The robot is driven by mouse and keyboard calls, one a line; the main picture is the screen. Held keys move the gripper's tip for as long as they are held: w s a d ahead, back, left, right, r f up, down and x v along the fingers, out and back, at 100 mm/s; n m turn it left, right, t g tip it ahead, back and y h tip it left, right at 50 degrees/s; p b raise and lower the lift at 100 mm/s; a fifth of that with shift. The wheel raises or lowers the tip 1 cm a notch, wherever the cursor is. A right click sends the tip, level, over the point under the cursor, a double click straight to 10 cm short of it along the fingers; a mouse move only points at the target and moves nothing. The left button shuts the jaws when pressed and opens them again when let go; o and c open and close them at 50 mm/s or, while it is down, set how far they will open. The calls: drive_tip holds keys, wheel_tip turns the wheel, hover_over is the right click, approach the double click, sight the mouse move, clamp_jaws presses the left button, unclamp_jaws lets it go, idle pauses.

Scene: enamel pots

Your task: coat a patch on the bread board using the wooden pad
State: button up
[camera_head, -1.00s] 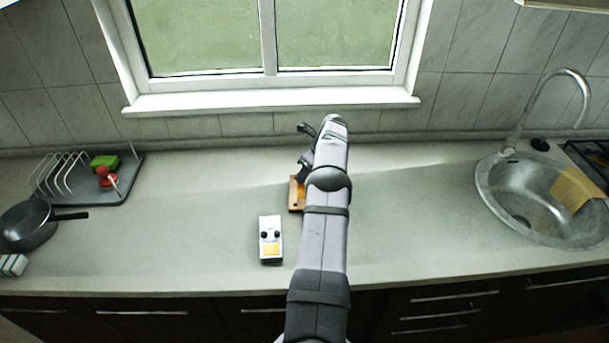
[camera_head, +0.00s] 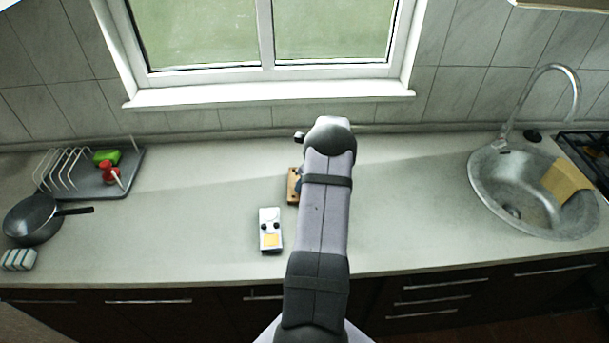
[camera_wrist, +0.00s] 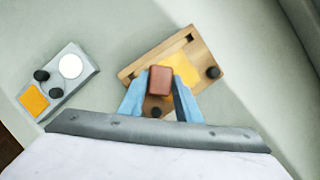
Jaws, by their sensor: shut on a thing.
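The bread board (camera_wrist: 203,56) is a tan wooden board with a yellow patch (camera_wrist: 187,68), dark round knobs and a small dark square near one corner. In the head view, only the left edge of the bread board (camera_head: 292,190) shows beside my arm. My gripper (camera_wrist: 160,82) has blue fingers and is shut on the wooden pad (camera_wrist: 160,80), a reddish-brown block. The pad is over the board, beside the yellow patch and covering part of it in the wrist view. I cannot tell whether it touches the board. My arm hides the pad in the head view.
A pale grey block (camera_head: 270,230) with an orange square, dark knobs and a white disc sits left of the board. A grey rack tray (camera_head: 124,184), a pan (camera_head: 33,220) and a striped sponge (camera_head: 18,260) are far left. A sink (camera_head: 500,190) is right. The counter between is mostly clear.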

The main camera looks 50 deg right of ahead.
drive_tip(key=shift+w+d+f, duration=0.1)
drive_tip(key=shift+w+d, duration=0.1)
drive_tip(key=shift+w+d+b, duration=0.45)
drive_tip(key=shift+w+d, duration=0.2)
drive_tip(key=shift+d, duration=0.05)
drive_tip(key=shift+w+d+f+b, duration=0.15)
drive_tip(key=shift+w+d+b, duration=0.2)
drive_tip(key=shift+b, duration=0.1)
drive_tip(key=w+d+b, duration=0.2)
drive_tip(key=d+b, duration=0.1)
drive_tip(key=b, duration=0.1)
drive_tip(key=shift+w+d+b, duration=0.1)
drive_tip(key=shift+w+b, duration=0.25)
drive_tip(key=shift+w, duration=0.05)
wheel_tip(320, 180, up, 9)
drive_tip(key=p, duration=0.6)
drive_tip(key=shift+f, duration=0.2)
